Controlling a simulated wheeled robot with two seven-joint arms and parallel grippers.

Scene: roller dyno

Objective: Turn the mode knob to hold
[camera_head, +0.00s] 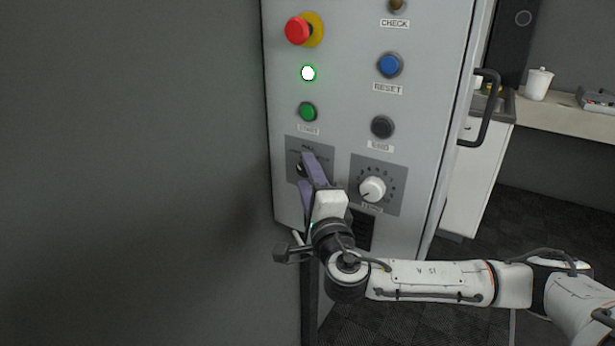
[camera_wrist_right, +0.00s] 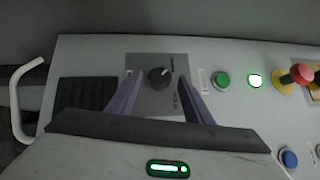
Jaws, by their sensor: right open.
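The mode knob (camera_wrist_right: 159,76) is a small dark knob on a grey square plate (camera_wrist_right: 150,101) with small print, too small to read. In the right wrist view it lies between the two purple fingers of my right gripper (camera_wrist_right: 158,92), which are apart with a gap on each side of the knob. In the head view my right gripper (camera_head: 306,172) is in front of the same plate at the lower left of the panel, and its fingers partly hide the knob. My left gripper is not in view.
The light grey cabinet panel (camera_head: 345,95) carries a red emergency button (camera_head: 298,31), a lit white lamp (camera_head: 308,73), a green button (camera_head: 307,112), a blue button (camera_head: 389,65), a black button (camera_head: 382,127) and a white dial (camera_head: 373,189). A dark handle (camera_head: 486,108) sticks out right.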

